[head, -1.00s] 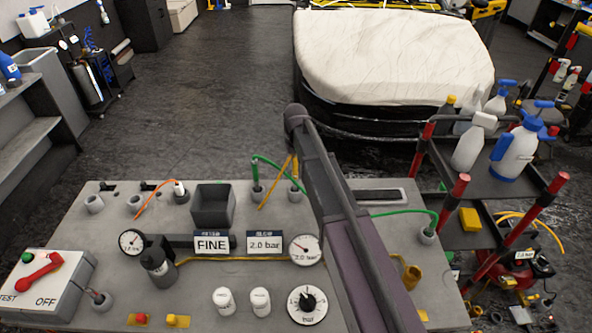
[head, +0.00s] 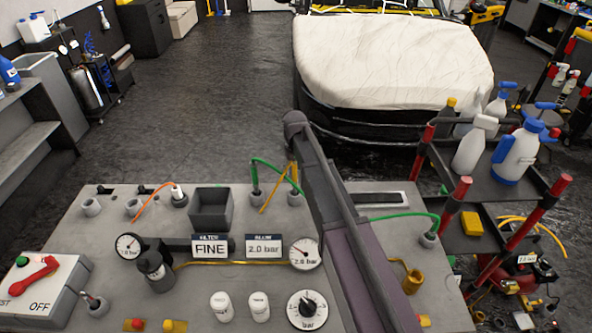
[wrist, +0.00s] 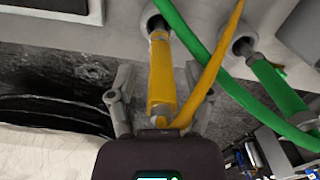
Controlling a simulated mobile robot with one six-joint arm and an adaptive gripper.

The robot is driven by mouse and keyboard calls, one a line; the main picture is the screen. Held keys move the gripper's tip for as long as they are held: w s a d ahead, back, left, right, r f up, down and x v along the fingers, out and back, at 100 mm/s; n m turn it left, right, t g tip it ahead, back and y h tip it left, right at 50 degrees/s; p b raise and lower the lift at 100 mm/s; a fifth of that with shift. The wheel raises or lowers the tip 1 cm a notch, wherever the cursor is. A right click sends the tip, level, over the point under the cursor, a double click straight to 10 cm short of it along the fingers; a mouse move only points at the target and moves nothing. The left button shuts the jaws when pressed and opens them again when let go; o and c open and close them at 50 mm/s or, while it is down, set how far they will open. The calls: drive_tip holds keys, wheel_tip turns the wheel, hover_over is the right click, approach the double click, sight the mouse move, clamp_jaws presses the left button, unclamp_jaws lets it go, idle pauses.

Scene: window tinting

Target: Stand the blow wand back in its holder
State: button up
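In the wrist view a yellow wand (wrist: 162,75) with a yellow hose has its metal end in a round grey holder (wrist: 150,14). My gripper (wrist: 158,72) is open, with one finger on each side of the wand and visible gaps between. In the head view the yellow wand (head: 293,172) stands at its holder (head: 295,199), partly beside my arm, which hides my gripper. A green wand (wrist: 277,88) sits in the neighbouring holder (wrist: 240,40). I cannot tell by name which is the blow wand.
The grey bench holds a dark open box (head: 211,207), a gauge (head: 305,253), a dial (head: 307,309) and a switch box (head: 45,290). A cart with spray bottles (head: 517,152) stands at right.

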drive_tip(key=shift+r, duration=0.2)
wheel_tip(320, 180, up, 12)
drive_tip(key=p, duration=1.2)
drive_tip(key=shift+w, duration=0.15)
drive_tip(key=shift+d, duration=0.1)
idle(0.7)
drive_tip(key=s+d+m, duration=0.1)
drive_tip(key=s+d, duration=0.7)
drive_tip(key=s, duration=0.4)
drive_tip(key=s+d+m, duration=0.2)
drive_tip(key=s+d, duration=0.6)
drive_tip(key=s, duration=0.5)
drive_tip(key=shift+d, duration=0.1)
wheel_tip(320, 180, down, 13)
drive_tip(key=b, duration=1.3)
drive_tip(key=shift+f, duration=0.2)
